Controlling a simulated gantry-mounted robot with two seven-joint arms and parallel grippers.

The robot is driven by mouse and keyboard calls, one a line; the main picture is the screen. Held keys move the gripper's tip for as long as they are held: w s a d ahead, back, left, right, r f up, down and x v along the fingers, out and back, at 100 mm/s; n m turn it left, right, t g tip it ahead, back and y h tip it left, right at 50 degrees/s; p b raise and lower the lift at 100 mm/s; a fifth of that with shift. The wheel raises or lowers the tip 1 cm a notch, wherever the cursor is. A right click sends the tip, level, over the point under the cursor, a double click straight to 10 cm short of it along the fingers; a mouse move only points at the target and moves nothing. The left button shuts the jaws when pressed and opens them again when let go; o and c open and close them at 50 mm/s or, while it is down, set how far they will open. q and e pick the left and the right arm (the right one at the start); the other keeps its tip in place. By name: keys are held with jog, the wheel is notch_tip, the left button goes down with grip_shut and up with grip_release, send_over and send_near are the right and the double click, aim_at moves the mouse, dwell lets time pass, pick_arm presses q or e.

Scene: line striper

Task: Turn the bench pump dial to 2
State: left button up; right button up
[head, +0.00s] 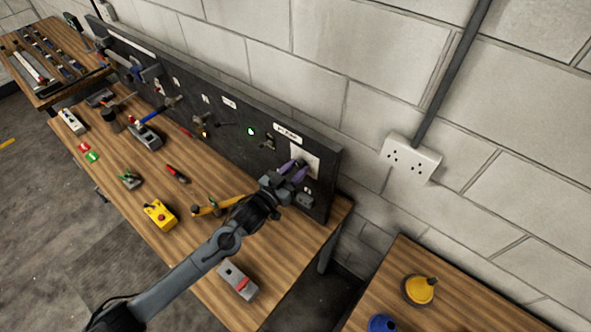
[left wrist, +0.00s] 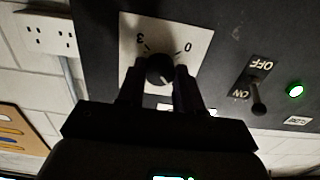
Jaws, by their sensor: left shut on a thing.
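The pump dial is a dark round knob (left wrist: 160,68) on a white square plate (left wrist: 190,30) marked 3 and 0, which appears upside down in the left wrist view. In the head view the plate (head: 306,157) sits at the right end of the black panel (head: 230,117). My left gripper (head: 296,170) reaches the plate there. In the left wrist view its two fingers (left wrist: 161,80) are shut on the knob, one on each side. The 2 mark and the knob's exact pointing are hard to make out. My right gripper is not in view.
Beside the dial are an ON/OFF toggle (left wrist: 258,100) and a lit green lamp (left wrist: 295,90). The wooden bench (head: 205,252) holds a yellow box with a red button (head: 159,213) and several tools. A double socket (head: 411,159) is on the wall to the right.

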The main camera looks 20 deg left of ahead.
pick_arm(q)
jog(key=shift+c, duration=0.4)
jog(key=shift+m, duration=0.4)
jog(key=m, duration=0.2)
jog(key=shift+m, duration=0.4)
jog(key=m+b, duration=0.1)
jog(key=m, duration=0.9)
jog(key=shift+b, duration=0.35)
jog(key=m, duration=0.4)
jog(key=shift+b, duration=0.35)
